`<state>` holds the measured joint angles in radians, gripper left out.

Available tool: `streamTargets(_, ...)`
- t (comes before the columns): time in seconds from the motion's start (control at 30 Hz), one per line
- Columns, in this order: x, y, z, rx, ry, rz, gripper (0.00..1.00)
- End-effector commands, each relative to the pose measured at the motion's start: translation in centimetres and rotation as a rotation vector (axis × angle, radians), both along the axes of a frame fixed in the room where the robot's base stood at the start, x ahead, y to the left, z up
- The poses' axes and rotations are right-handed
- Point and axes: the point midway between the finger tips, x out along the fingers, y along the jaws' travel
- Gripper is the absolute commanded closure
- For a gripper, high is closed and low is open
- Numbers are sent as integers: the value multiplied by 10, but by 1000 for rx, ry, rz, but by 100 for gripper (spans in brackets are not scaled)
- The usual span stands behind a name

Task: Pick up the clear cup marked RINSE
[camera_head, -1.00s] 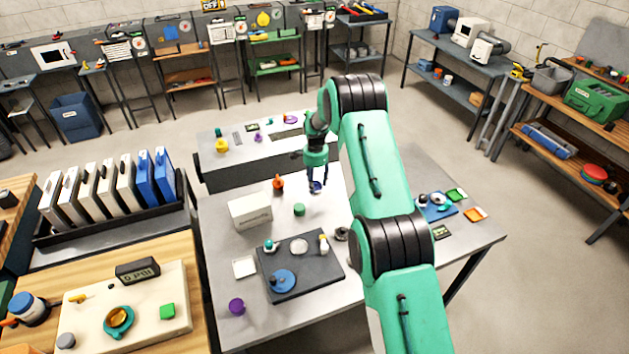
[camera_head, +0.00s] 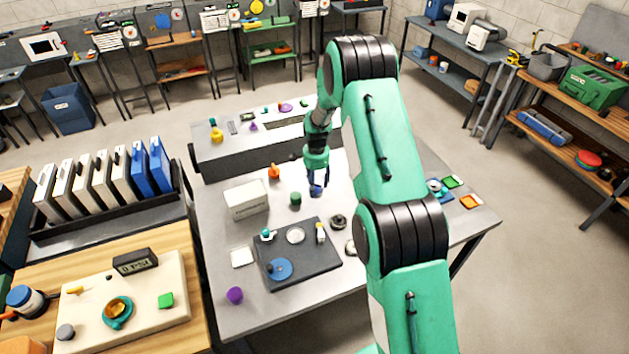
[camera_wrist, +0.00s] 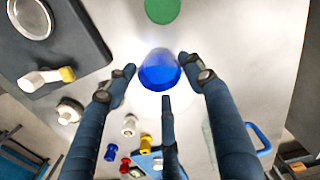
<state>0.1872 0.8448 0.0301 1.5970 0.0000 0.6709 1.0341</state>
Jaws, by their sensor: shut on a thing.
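A small cup that looks blue, with a paler rim of light around it, shows in the wrist view (camera_wrist: 158,72) between my fingertips. It also shows in the head view (camera_head: 315,191) at my gripper's tip over the light table. I can read no RINSE marking on it, and I cannot tell whether the blue is the cup or its contents. My gripper (camera_head: 317,184) points down and is shut on this cup, its fingers around the sides in the wrist view (camera_wrist: 157,78). I cannot tell whether the cup touches the table.
A green cylinder (camera_head: 296,199) stands close by on the table. A dark tray (camera_head: 310,262) with several small items lies nearer, and a white box (camera_head: 246,199) stands left. An orange bottle (camera_head: 274,172) is behind.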

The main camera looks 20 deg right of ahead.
Motion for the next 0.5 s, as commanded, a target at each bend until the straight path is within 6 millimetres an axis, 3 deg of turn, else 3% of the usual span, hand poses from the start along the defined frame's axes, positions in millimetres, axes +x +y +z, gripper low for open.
streamTargets(0.5, -31, 6, 4, 0, -2, 0, 77)
